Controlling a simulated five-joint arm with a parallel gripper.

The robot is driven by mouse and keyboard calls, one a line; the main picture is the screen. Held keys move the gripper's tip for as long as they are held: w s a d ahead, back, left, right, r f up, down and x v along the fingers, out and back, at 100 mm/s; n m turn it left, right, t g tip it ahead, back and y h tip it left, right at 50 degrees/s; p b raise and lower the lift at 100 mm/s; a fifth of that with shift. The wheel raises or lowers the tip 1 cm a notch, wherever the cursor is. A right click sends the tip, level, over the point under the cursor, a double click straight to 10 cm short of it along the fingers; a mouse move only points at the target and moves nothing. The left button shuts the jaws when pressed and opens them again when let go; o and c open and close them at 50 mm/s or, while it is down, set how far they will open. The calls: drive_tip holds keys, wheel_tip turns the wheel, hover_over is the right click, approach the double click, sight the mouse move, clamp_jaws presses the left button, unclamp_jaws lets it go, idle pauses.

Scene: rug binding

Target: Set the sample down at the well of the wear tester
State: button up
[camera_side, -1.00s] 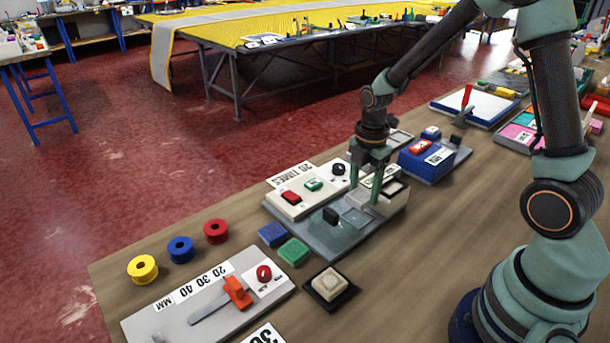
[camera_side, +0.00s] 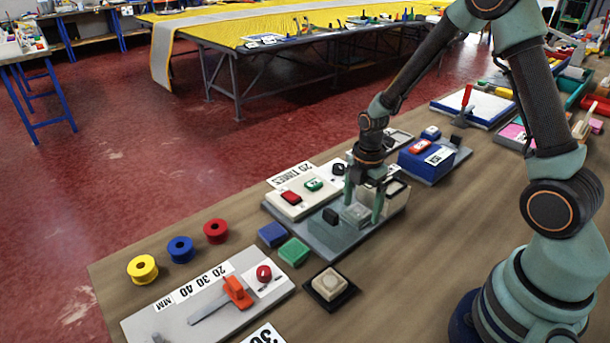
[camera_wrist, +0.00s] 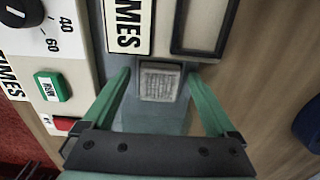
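The wear tester (camera_side: 318,237) is a grey base plate with a pale control panel along its far side. A small pale grey, square sample with a textured top (camera_side: 356,214) is at its near part. In the wrist view this sample (camera_wrist: 160,81) lies between my fingertips. My gripper (camera_side: 363,212) points down with one green finger on each side of it. In the wrist view my gripper (camera_wrist: 158,75) is open, with a narrow gap on each side of the sample. The well's floor is hidden; I cannot tell how the sample sits in it.
A black block (camera_side: 331,215) stands on the plate close to my fingers. Blue (camera_side: 272,235) and green (camera_side: 294,251) pieces lie left, and a cream block on a black pad (camera_side: 331,284) nearer. Bare table lies to the right.

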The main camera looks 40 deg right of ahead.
wheel_tip(320, 180, up, 12)
wheel_tip(320, 180, up, 8)
drive_tip(key=m+t, duration=0.3)
drive_tip(key=m, duration=0.5)
hover_over(361, 208)
drive_tip(key=s+a, duration=0.3)
drive_tip(key=s, duration=0.1)
drive_tip(key=s+a+r+m+t, duration=0.2)
drive_tip(key=s+r+m, duration=0.1)
drive_tip(key=m, duration=0.7)
drive_tip(key=shift+s+a+r+t, duration=0.15)
drive_tip(key=shift+s+a+t, duration=0.2)
drive_tip(key=shift+s, duration=0.45)
